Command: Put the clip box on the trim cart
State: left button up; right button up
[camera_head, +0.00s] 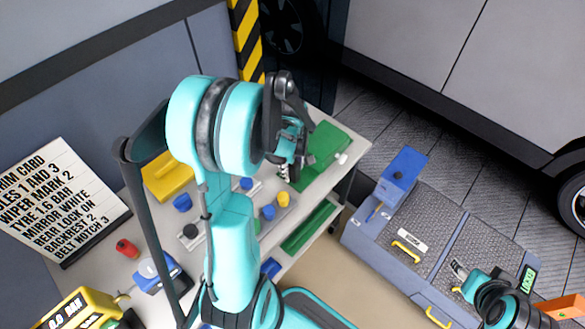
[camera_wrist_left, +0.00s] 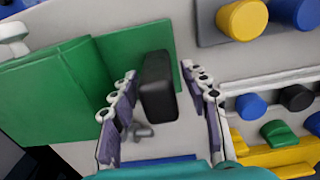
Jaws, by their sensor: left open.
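My left gripper (camera_head: 287,162) is over the far right end of a grey-topped cart (camera_head: 318,190), which has a caster and a lower shelf. In the left wrist view, this gripper (camera_wrist_left: 160,72) is open, with a dark upright block (camera_wrist_left: 158,88) showing between its fingers; I cannot tell whether they touch it. A green case (camera_head: 325,148) lies beside the gripper, and it also shows in the left wrist view (camera_wrist_left: 45,95). No label tells which thing is the clip box. My right gripper (camera_head: 461,271) is at the lower right, above a blue-grey chest; its jaw opening is unclear.
The chest (camera_head: 365,238) has yellow handles and a blue box (camera_head: 403,168) at its far corner. Blue and yellow knobs (camera_head: 283,199), a yellow block (camera_head: 166,176), a red item (camera_head: 127,248) and a letter board (camera_head: 62,203) crowd the left. A car (camera_head: 480,50) stands behind.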

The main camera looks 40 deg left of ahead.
pick_arm(q)
notch_tip(320, 180, up, 12)
jog(key=p, duration=0.3)
jog(key=shift+p, duration=0.4)
jog(key=s+d+r+m+t, duration=0.3)
jog(key=d+m, duration=0.5)
jog(key=s+d+r+m+t, duration=0.3)
jog(key=d+r+m+t, duration=0.1)
jog(key=d+m, duration=0.4)
jog(key=shift+s+d+m, duration=0.25)
jog(key=shift+d+m, duration=0.15)
jog(key=shift+m, duration=0.1)
notch_tip(320, 180, down, 6)
jog(key=b, duration=0.6)
jog(key=shift+f, duration=0.2)
